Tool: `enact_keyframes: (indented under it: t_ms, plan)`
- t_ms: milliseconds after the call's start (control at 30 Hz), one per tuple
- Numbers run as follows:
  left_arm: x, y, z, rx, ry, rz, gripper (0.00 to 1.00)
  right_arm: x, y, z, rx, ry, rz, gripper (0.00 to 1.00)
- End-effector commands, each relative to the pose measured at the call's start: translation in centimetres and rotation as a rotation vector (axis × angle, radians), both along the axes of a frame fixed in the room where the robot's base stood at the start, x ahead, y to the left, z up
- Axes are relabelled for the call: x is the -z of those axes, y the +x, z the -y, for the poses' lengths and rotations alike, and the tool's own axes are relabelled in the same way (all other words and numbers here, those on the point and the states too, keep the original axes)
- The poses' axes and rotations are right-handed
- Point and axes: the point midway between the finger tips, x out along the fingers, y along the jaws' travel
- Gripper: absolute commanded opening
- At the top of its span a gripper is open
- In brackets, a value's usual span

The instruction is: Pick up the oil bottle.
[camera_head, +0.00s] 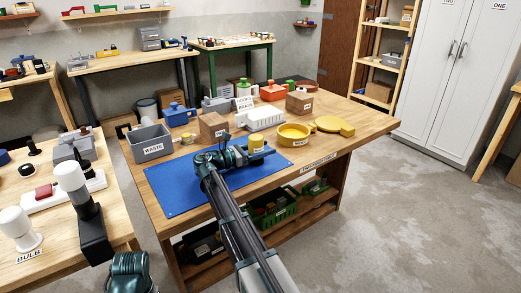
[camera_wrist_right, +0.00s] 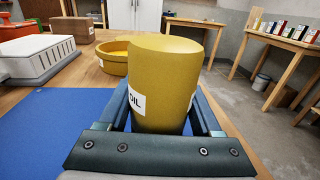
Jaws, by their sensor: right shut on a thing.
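The oil bottle (camera_head: 256,141) is a short yellow cylinder at the right end of the blue mat in the head view. In the right wrist view the oil bottle (camera_wrist_right: 162,75) fills the middle, with part of its white OIL label showing at its left. My right gripper (camera_head: 243,153) is shut on it, one blue-grey finger on each side. The bottle looks about upright; its base is hidden, so I cannot tell whether it touches the table. Of my left arm only a teal part shows at the bottom left; its fingers are not seen.
A yellow round dish (camera_head: 293,134) and a yellow lid (camera_head: 333,125) lie right of the bottle. A white slotted box (camera_head: 258,122), a brown box (camera_head: 212,125) and a grey WASTE bin (camera_head: 150,142) stand behind the blue mat (camera_head: 175,184), which has bare room at left.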

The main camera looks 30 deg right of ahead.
Motion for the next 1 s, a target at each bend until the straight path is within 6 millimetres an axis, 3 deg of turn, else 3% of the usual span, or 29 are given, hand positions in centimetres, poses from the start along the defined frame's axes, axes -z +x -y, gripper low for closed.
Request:
enact_keyframes:
  t_ms: [433, 1000]
  plan:
    - [-4.2, 0.0, 0.0, 0.000, 0.000, 0.000, 0.50, -4.2, 0.0, 0.0, 0.000, 0.000, 0.000, 0.39]
    - [-4.8, 0.0, 0.0, 0.000, 0.000, 0.000, 0.50, -4.8, -7.4, -11.0, -0.002, 0.000, 0.000, 0.39]
